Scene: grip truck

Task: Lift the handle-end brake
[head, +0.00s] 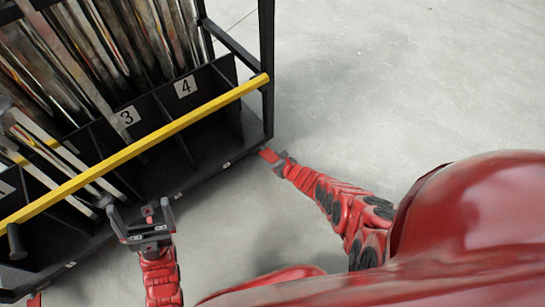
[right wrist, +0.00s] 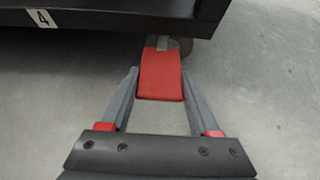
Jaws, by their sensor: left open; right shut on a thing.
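The brake is a red pedal (head: 267,154) low at the near right corner of the dark truck, beside its caster. In the right wrist view the red pedal (right wrist: 160,75) sticks out from under the truck's edge, between the fingers. My left gripper (head: 140,222) is open and empty, in front of the truck's near side and below the yellow handle bar (head: 150,142).
The truck (head: 262,60) has numbered compartments, with long worn metal and wooden pieces standing in several of them. A black knob (head: 16,240) sits at the bar's left end. Grey floor (head: 400,80) to the right is clear.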

